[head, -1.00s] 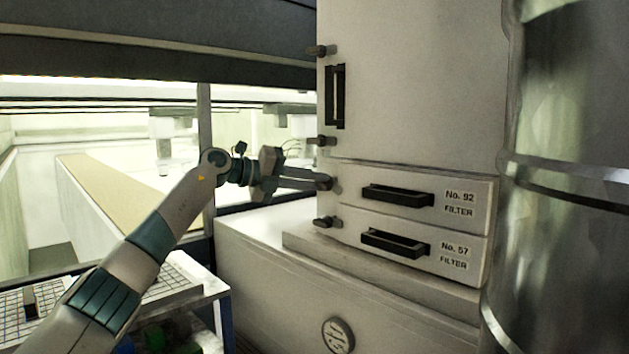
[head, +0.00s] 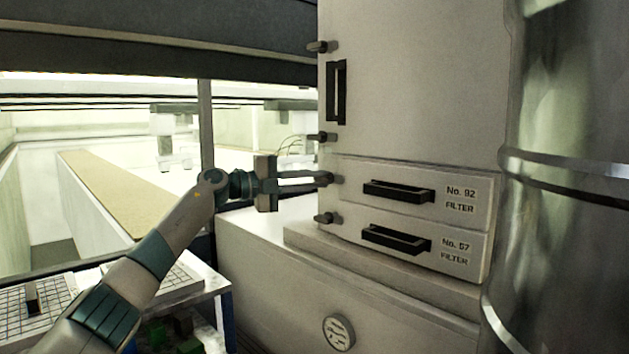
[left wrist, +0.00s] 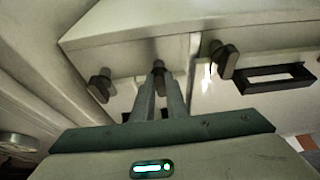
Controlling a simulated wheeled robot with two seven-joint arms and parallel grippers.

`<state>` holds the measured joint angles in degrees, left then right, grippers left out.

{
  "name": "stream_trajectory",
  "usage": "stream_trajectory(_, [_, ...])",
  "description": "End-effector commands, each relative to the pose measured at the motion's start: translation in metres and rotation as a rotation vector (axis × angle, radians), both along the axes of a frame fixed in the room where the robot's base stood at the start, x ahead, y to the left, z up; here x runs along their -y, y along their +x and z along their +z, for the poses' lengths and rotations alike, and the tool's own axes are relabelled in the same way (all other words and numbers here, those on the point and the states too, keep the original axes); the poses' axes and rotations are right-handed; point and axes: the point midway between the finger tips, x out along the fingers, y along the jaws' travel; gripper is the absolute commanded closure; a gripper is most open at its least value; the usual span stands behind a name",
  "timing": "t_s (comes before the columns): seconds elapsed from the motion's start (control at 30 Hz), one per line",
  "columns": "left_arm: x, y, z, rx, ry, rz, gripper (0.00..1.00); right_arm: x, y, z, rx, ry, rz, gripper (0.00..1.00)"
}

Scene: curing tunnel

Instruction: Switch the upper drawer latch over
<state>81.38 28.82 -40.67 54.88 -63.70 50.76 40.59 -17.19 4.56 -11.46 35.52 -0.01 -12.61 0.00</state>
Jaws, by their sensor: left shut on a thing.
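The upper drawer latch (head: 336,180) is a small dark knob at the left edge of the No. 92 filter drawer (head: 460,183). My left gripper (head: 326,178) reaches it from the left and is shut on it. In the left wrist view the latch (left wrist: 158,67) shows between the two fingertips (left wrist: 159,82), which partly hide it. The lower drawer latch (head: 326,218) sits below, beside the No. 57 drawer (head: 455,262), apart from the gripper. My right gripper is not in view.
Black handles stick out from the upper drawer (head: 398,192) and lower drawer (head: 395,240). The door above has a tall handle (head: 336,92) and two latches, the nearer one (head: 322,137) just above my gripper. A shiny metal cylinder (head: 570,100) stands at the right.

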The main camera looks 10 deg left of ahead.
Motion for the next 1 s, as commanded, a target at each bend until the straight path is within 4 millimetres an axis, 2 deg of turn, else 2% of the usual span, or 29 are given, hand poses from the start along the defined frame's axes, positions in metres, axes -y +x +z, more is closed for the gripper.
stream_trajectory(0.23, [-0.001, 0.0, 0.001, -0.001, -0.003, 0.002, 1.0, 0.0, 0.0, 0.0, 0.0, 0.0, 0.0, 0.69])
stream_trajectory(0.27, [-0.001, 0.0, 0.001, -0.001, -0.003, 0.002, 0.8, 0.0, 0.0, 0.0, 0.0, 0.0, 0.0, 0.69])
stream_trajectory(0.3, [-0.001, 0.0, 0.001, -0.001, -0.003, 0.002, 0.71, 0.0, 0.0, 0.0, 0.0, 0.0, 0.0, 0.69])
stream_trajectory(0.33, [-0.001, 0.0, 0.001, 0.0, -0.002, 0.002, 0.69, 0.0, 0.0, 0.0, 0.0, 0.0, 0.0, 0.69])
stream_trajectory(0.77, [-0.004, -0.002, -0.001, 0.001, 0.001, 0.001, 0.69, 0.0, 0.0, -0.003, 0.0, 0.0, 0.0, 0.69])
stream_trajectory(1.0, [-0.025, -0.016, -0.004, 0.002, 0.001, 0.002, 0.69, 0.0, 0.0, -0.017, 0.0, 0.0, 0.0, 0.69])
